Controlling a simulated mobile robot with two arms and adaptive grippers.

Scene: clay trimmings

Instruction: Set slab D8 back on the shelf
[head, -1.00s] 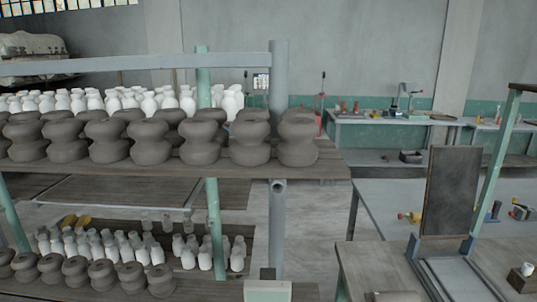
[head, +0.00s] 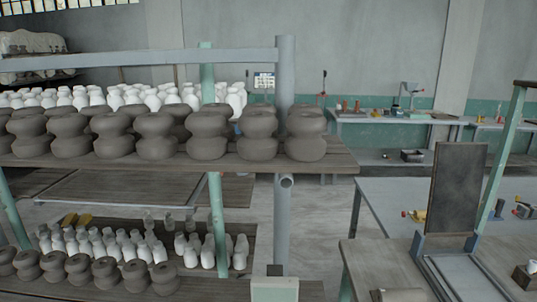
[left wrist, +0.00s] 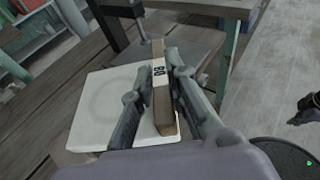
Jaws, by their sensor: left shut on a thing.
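In the left wrist view my left gripper (left wrist: 163,95) is shut on slab D8 (left wrist: 164,112), a narrow brown piece with a white label (left wrist: 159,76) marked D8. The slab stands on edge between the fingers, over or on a white square plate (left wrist: 95,105); I cannot tell if they touch. Neither gripper shows in the head view. A dark part at the right edge of the left wrist view may be my right gripper (left wrist: 306,108); its jaws are unclear. A wooden shelf (head: 335,160) with dark and white pots stands at left in the head view.
A lower shelf (head: 205,287) carries more pots. A wooden table (head: 365,262) with an upright dark panel (head: 457,188) stands at right. A workbench (head: 375,130) lines the back wall. Bare floor (head: 325,215) lies between rack and tables.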

